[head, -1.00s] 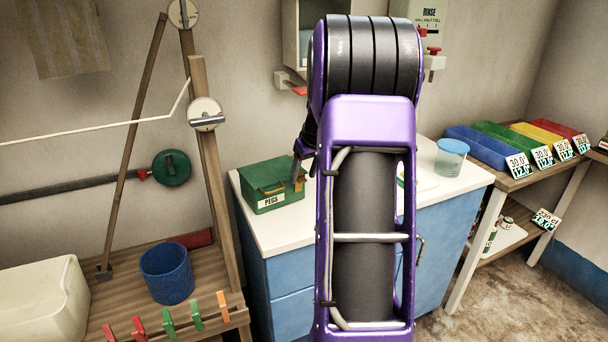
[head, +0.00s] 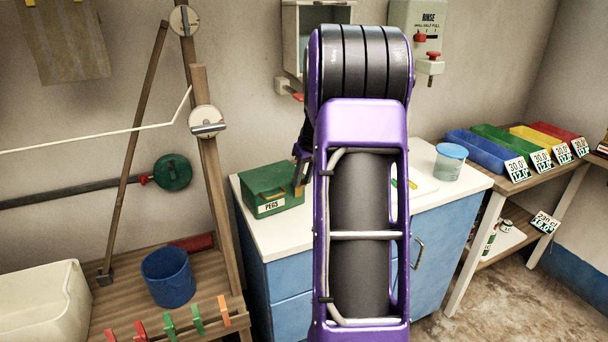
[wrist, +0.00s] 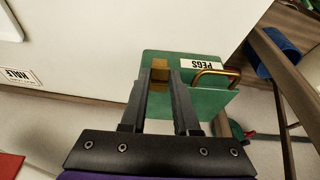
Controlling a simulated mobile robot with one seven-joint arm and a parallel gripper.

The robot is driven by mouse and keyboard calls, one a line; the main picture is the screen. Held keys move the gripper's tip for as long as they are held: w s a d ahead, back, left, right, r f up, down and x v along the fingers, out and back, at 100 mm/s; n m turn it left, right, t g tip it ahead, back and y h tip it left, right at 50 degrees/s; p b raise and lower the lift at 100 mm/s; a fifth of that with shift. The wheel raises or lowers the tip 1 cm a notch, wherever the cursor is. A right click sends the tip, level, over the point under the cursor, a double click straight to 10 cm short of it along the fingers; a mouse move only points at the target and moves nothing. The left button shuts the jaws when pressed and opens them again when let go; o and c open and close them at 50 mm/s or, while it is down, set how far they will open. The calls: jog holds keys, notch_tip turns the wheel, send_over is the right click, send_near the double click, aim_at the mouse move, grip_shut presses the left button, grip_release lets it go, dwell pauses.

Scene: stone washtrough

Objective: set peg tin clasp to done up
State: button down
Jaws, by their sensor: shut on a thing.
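The peg tin (head: 265,186) is a green box with a white PEGS label, standing on the left end of the white worktop. It also shows in the wrist view (wrist: 205,102), with its label upside down and a brass loop handle (wrist: 215,74) beside the label. The brass clasp (wrist: 160,75) is at the tin's edge. My gripper (wrist: 162,74) is shut on the clasp, its dark fingers on either side of it. In the head view, my arm hides part of the worktop, and my gripper is at the tin's right end. I cannot tell how far the clasp is turned.
Coloured bins (head: 476,150) are on the right-hand shelf. A blue pot (head: 168,277) and several clothes pegs are on the wooden bench at left. The worktop's front edge beside the tin is clear.

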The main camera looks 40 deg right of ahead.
jog(key=w+g+p, duration=0.1)
jog(key=p, duration=0.2)
jog(key=shift+r, duration=0.4)
jog(key=shift+f+p, duration=0.1)
jog(key=shift+p, duration=0.35)
jog(key=shift+f+g, duration=0.1)
jog(key=shift+g, duration=0.2)
jog(key=c, duration=0.6)
grip_release()
jog(key=shift+c, duration=0.2)
jog(key=p+v, duration=0.1)
jog(key=v, duration=1.6)
jog(key=shift+d, duration=0.15)
